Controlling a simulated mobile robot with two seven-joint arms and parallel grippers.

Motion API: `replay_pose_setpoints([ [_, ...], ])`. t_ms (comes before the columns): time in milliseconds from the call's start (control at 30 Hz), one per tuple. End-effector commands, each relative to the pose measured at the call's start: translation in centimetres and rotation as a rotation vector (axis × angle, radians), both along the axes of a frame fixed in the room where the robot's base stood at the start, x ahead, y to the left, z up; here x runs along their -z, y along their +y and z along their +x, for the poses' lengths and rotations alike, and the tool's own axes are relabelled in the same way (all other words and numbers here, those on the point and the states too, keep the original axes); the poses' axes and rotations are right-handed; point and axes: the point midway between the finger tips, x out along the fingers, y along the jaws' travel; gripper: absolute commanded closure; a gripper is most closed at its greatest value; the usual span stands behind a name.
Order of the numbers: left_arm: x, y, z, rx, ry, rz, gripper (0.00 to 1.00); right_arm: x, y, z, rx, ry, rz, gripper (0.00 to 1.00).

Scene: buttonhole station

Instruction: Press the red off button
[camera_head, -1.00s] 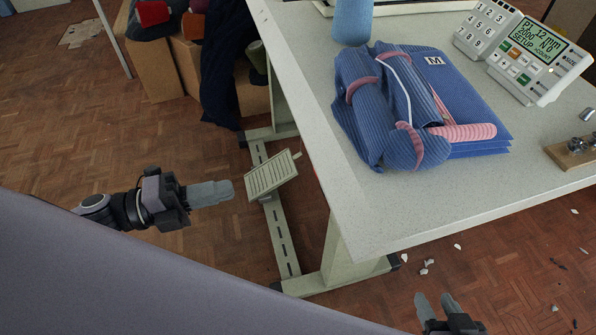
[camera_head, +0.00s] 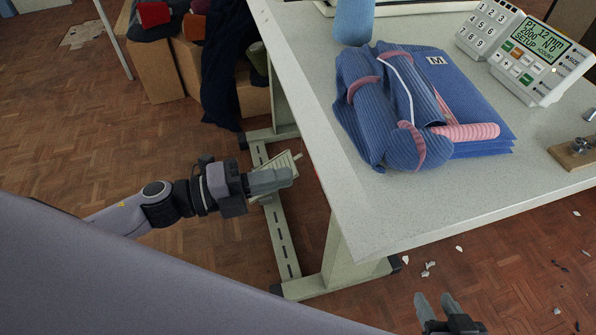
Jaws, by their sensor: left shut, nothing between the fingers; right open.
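A white control panel (camera_head: 540,62) with a green display stands at the table's far right. Small coloured keys sit beside its display, one of them reddish (camera_head: 508,47); they are too small to read, so I cannot tell whether one is the off button. My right gripper (camera_head: 434,300) is open and empty at the bottom edge, in front of the table. Both are far from the panel.
The pale table (camera_head: 370,215) holds a folded blue garment (camera_head: 385,110) with pink bands, a blue cone (camera_head: 353,22) and a wooden block (camera_head: 575,152) with metal parts. Its left edge and leg (camera_head: 340,255) stand beside my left arm. The table's front is clear.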

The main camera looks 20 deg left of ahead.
Motion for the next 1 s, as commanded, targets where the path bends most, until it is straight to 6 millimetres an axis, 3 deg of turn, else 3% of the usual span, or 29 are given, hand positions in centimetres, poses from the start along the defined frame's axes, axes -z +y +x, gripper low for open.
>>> replay_pose_setpoints([
  [300, 0.0, -2.7, 1.9, -0.001, -0.001, 0.0, 1.0, 0.0, 0.0, 0.0, 0.001, -0.002, 0.001, 0.57],
  [1000, -0.3, -4.3, 3.0, -0.001, 0.0, -0.002, 1.0, -0.6, -0.3, 0.0, 0.01, 0.004, 0.001, 0.57],
])
